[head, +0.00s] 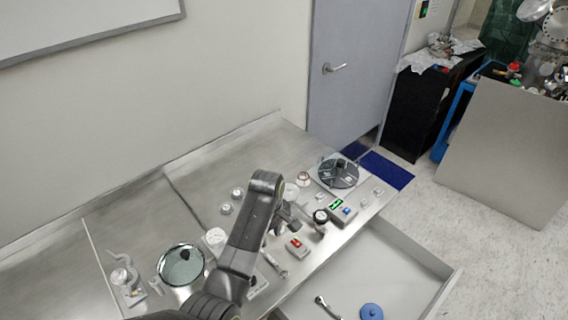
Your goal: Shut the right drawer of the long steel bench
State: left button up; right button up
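The long steel bench (140,205) runs from the lower left to the middle of the head view. Its right drawer (428,258) is pulled well open at the bottom right, and its near part is cut off by the frame. A blue round lid (371,312) and a small metal tool (327,307) lie inside it. My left arm reaches up from the bottom and bends over the bench. My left gripper (290,218) is over the bench top, behind the drawer and apart from it. Its fingers are too small and cluttered to read. My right gripper is out of view.
Several small items stand on the bench near my arm: a glass dish (181,264), a red-buttoned box (296,247), a green-display meter (342,212) and a dark round flange (338,172).

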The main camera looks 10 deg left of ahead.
aim_at(382, 265)
jog(key=k, duration=1)
